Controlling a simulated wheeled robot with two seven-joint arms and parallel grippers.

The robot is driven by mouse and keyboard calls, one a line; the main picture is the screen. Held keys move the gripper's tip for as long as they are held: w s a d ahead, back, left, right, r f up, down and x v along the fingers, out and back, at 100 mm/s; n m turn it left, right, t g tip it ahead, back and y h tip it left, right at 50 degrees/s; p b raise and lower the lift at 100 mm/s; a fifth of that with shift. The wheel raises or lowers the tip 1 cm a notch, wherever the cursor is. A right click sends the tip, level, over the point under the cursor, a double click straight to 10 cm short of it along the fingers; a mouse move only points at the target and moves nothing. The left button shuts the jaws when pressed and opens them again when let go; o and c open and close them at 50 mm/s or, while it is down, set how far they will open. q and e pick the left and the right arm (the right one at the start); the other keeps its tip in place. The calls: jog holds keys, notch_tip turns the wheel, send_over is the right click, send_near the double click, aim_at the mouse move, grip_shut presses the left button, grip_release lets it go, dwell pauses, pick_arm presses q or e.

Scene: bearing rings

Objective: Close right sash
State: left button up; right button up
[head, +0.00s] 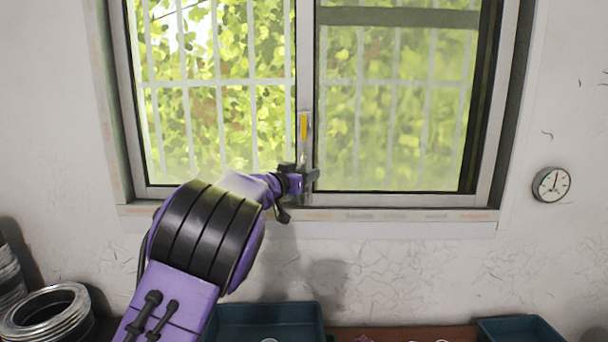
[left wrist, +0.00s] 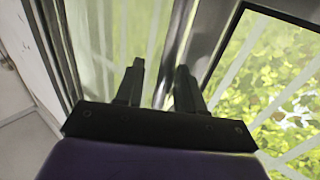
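The window fills the upper middle of the head view. Its right sash (head: 395,140) has a hazy pane, with a dark upright strip (head: 483,100) along its right side. A pale upright stile (head: 304,90) with a yellow latch (head: 303,126) stands between the two panes. My left gripper (head: 312,178) is at the foot of this stile, close to the lower rail. In the left wrist view the two dark fingers (left wrist: 160,67) stand apart with nothing clearly between them, pointing at the frame. Whether they touch the stile cannot be told. My right gripper is not seen.
The left pane (head: 220,80) shows bars and leaves behind it. A round gauge (head: 551,184) hangs on the wall at right. Below are teal bins (head: 270,318) and, at lower left, stacked metal rings (head: 45,312). The wall under the sill is clear.

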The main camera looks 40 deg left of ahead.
pick_arm(q)
jog(key=shift+w+d, duration=0.1)
jog(key=s+b, duration=0.4)
jog(key=s, duration=0.6)
jog(key=shift+s+b, duration=0.25)
jog(key=shift+b, duration=0.05)
